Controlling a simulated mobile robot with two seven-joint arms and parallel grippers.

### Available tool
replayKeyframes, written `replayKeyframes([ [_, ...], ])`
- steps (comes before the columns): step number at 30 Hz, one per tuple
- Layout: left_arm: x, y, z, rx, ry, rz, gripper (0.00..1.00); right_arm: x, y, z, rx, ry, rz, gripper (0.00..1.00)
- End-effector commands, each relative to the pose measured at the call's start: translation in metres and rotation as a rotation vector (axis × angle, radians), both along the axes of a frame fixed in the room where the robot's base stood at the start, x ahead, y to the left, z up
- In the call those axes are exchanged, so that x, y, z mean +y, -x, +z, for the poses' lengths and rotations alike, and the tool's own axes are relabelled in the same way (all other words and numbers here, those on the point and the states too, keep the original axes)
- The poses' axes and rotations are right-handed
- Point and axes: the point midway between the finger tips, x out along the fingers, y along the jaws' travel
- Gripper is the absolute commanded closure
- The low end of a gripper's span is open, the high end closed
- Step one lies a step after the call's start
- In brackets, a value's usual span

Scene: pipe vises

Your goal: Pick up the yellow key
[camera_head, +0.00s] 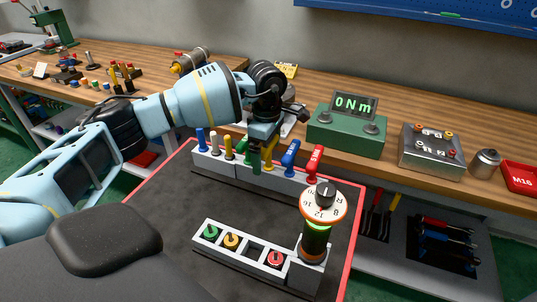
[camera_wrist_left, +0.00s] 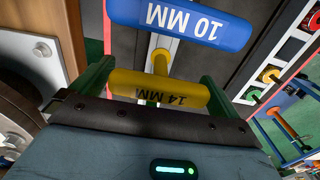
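The yellow key (camera_head: 268,157) stands in the grey rack on the dark tray. In the left wrist view its yellow T-handle (camera_wrist_left: 150,88), marked 14 MM, lies crosswise between the two green fingers of my left gripper (camera_wrist_left: 158,85). The fingers are wide apart, one near each end of the handle; I cannot tell whether they touch it. In the head view my left gripper (camera_head: 262,148) points down over the rack and partly hides the key. My right gripper is not in view.
A blue key (camera_head: 290,156) marked 10 MM stands close beside the yellow one, with a red key (camera_head: 315,162) beyond. Smaller keys stand to the left. A torque tool (camera_head: 317,232) stands in the front holder. A green torque meter (camera_head: 345,135) is on the wooden bench.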

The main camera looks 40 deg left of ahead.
Motion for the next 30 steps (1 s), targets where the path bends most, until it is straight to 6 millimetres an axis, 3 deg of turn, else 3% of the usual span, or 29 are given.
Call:
replayKeyframes([
  [1, 0.000, 0.000, 0.000, 0.000, 0.000, 0.000, 0.05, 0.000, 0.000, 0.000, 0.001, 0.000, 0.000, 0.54],
  [9, 0.000, 0.000, 0.001, -0.001, 0.001, 0.000, 0.38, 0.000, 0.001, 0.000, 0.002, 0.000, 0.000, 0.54],
  [19, -0.001, -0.001, 0.010, -0.003, 0.001, 0.000, 0.39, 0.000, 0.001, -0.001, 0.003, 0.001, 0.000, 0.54],
  [30, -0.001, -0.001, 0.075, -0.005, 0.002, -0.001, 0.39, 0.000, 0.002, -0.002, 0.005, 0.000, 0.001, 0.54],
])
